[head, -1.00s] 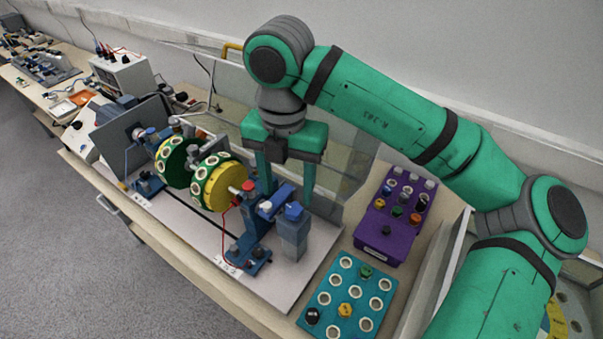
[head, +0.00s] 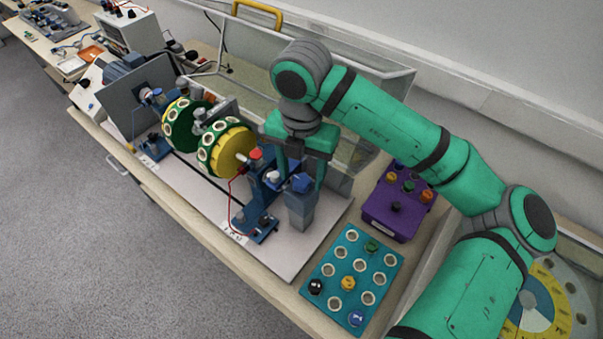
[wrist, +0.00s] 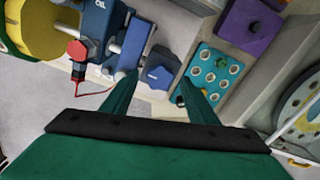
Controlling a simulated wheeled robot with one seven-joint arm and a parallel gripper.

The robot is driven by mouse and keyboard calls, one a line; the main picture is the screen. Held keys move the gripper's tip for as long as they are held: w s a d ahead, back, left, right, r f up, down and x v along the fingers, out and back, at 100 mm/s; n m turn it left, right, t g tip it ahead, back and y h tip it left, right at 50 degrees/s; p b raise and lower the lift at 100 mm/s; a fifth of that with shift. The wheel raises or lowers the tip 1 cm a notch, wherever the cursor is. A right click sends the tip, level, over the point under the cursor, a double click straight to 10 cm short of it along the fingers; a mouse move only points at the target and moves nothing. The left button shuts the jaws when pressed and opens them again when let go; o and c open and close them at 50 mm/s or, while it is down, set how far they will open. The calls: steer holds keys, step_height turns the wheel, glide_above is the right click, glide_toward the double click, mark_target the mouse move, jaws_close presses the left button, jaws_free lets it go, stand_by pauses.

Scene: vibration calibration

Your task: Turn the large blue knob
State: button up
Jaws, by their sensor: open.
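The large blue knob (head: 300,183) sits on top of an upright grey-blue post (head: 300,212) at the near end of the rig. My gripper (head: 302,180) is open, pointing down at the knob, with its green fingers seen on either side of it. In the wrist view the knob (wrist: 161,74) shows as a blue faceted cap between the two fingertips (wrist: 157,82), nearer the left one. No contact is visible, and I cannot tell whether the fingertips are level with the knob or above it.
Left of the knob stand a blue bracket (head: 262,192) with a red cap and the yellow-green wheels (head: 228,150). A teal board (head: 325,268) and a purple box (head: 385,217) lie to the right. A clear-walled tank (head: 365,75) stands behind.

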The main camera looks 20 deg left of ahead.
steer(key=shift+f, duration=0.45)
steer(key=c, duration=1.1)
